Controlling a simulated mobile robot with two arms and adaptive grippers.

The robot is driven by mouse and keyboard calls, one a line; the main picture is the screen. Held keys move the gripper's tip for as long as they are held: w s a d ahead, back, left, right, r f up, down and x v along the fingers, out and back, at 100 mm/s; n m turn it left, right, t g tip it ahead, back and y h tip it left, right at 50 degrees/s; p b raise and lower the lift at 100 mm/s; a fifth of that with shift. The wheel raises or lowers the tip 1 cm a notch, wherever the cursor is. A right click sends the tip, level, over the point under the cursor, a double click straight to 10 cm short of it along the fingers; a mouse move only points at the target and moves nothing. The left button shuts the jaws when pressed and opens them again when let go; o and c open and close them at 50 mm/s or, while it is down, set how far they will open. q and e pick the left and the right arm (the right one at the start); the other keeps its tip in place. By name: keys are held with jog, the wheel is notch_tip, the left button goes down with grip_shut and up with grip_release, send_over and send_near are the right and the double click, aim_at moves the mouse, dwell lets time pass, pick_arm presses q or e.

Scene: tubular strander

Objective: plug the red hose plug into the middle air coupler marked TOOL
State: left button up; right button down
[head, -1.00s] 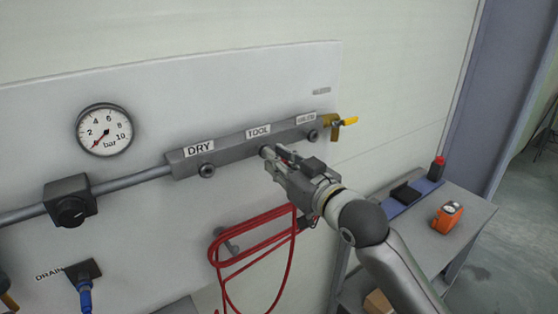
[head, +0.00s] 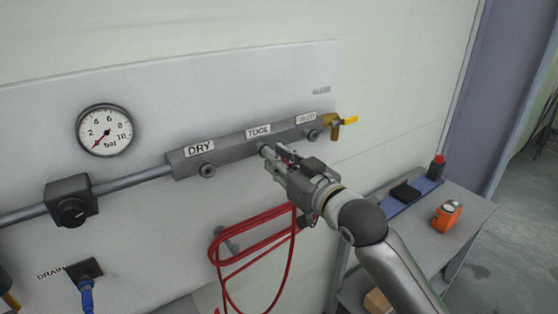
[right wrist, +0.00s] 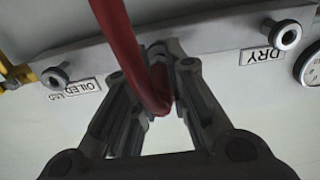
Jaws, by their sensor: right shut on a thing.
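The grey manifold bar (head: 232,149) on the wall panel carries the labels DRY, TOOL (head: 259,131) and OILED. My right gripper (head: 270,153) is at the middle coupler below the TOOL label and hides most of it. In the right wrist view the fingers (right wrist: 160,85) are shut around the red hose plug (right wrist: 160,98), which lies between the fingertips in line with the bar. The red hose (right wrist: 125,45) runs across the front of it. I cannot tell how deep the plug sits in the coupler. My left gripper is not in view.
The DRY coupler (head: 207,170) and the OILED coupler (head: 312,134) flank the middle one. A yellow-handled valve (head: 348,120) ends the bar. The coiled red hose (head: 250,240) hangs below on a hook. A grey table (head: 470,208) with an orange device (head: 447,215) stands at the right.

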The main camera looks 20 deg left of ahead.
jog(key=shift+w+a, duration=0.3)
jog(key=shift+a, duration=0.1)
jog(key=c, duration=1.3)
grip_release()
jog(key=shift+c, duration=0.2)
jog(key=v, duration=1.2)
